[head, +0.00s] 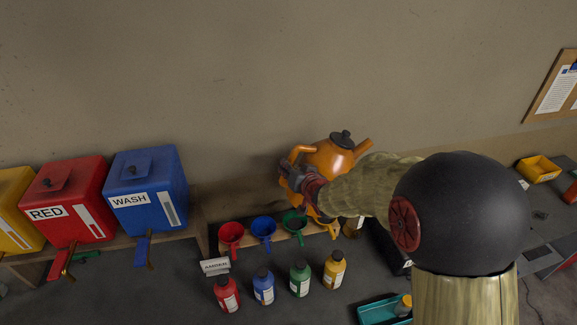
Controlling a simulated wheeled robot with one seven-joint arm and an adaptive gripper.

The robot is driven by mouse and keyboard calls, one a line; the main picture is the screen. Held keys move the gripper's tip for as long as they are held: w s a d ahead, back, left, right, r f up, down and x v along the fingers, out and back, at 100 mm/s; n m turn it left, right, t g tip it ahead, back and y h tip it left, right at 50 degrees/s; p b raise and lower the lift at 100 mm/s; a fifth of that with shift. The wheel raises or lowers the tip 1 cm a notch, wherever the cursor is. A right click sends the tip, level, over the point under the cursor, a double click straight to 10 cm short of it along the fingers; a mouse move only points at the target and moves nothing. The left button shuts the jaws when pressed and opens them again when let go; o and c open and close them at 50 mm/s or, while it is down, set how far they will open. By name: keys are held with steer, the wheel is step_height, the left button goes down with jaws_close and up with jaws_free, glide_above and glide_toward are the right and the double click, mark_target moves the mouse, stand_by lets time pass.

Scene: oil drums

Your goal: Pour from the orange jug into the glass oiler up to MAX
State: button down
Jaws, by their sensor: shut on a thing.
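The orange jug (328,156) has a black lid, a handle on its left and a spout pointing up to the right. My gripper (297,176) is shut on the jug, at its handle side, and holds it raised in front of the wall. The jug looks close to upright. I cannot pick out the glass oiler for certain. A small brownish vessel with a pale label (352,227) shows partly behind my arm. Another small vessel with a yellow-orange part (403,305) is at the teal tray (372,313). No MAX mark can be read.
Red (231,234), blue (263,228) and green (295,222) funnels or measures stand in a row. Several coloured bottles (300,280) stand before them. Large red (75,200) and blue (146,190) tanks are at left. A yellow bin (538,169) is at right. My arm hides part of the bench.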

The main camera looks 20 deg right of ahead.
steer(key=shift+r, duration=0.25)
steer(key=shift+d+f+m+y+p, duration=0.1)
steer(key=shift+f+m+y+p, duration=0.25)
steer(key=shift+f+p, duration=0.3)
steer(key=shift+d+f+m+t+y, duration=0.15)
steer(key=shift+f+m+y, duration=0.4)
steer(key=shift+f, duration=0.6)
steer(key=shift+d+f+m+t+y, duration=0.1)
steer(key=shift+f+m+t+y, duration=0.1)
steer(key=shift+f+m, duration=0.75)
steer(key=shift+d+r+p, duration=0.2)
steer(key=shift+d+p, duration=0.05)
steer(key=shift+p, duration=0.05)
steer(key=shift+d+r+m+t+y+p, duration=0.15)
steer(key=shift+d+r+m+y+p, duration=0.2)
steer(key=shift+d+m+p, duration=0.25)
steer(key=shift+d+r+m+t+y+p, duration=0.1)
steer(key=shift+d+r+m+y+p, duration=0.15)
steer(key=shift+d+r+m+p, duration=0.3)
steer(key=shift+d+f, duration=0.15)
steer(key=shift+s+d+r+p, duration=0.1)
steer(key=shift+d+r+p, duration=0.2)
steer(key=shift+r, duration=0.25)
